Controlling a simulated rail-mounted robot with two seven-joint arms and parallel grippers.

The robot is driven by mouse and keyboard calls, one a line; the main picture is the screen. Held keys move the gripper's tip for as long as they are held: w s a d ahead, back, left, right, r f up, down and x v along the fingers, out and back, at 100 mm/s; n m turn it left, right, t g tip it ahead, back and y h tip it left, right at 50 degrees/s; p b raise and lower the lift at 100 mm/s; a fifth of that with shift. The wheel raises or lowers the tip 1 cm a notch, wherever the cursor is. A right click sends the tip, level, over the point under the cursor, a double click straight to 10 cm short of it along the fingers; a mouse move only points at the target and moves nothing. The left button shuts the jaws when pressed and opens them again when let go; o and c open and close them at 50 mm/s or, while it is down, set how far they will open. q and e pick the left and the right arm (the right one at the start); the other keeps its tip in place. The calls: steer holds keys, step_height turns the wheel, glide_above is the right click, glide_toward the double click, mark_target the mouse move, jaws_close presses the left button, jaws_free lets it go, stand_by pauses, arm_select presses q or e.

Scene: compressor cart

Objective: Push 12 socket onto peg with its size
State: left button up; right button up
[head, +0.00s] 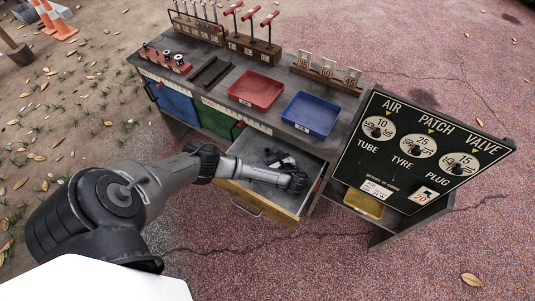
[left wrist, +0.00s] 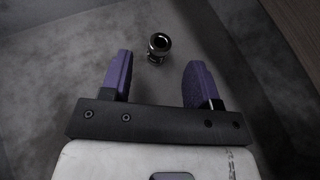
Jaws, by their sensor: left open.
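A shiny metal socket (left wrist: 159,44) lies on the grey floor of the open drawer (head: 268,214). No size marking on it can be read. My left gripper (head: 279,160) is inside the drawer. Its purple fingers (left wrist: 160,78) are open and empty, and the socket shows just beyond their tips, roughly centred between them. In the head view I cannot clearly make out the socket. A red rack (head: 165,60) with several dark sockets on it stands at the cart's left end; its size labels are too small to read. My right gripper is not in view.
A red tray (head: 256,90) and a blue tray (head: 311,115) sit on the cart top behind the drawer. Wooden racks with red-handled tools (head: 254,47) and number cards (head: 328,75) stand at the back. A black sign (head: 422,150) rises right of the drawer.

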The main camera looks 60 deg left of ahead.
mark_target(269, 153)
arm_select(q)
steer(key=b+x, duration=0.2)
steer(key=x, duration=0.3)
steer(key=shift+a, duration=0.2)
steer(key=shift+d, duration=0.1)
steer(key=shift+c, duration=0.6)
steer(key=c, duration=0.9)
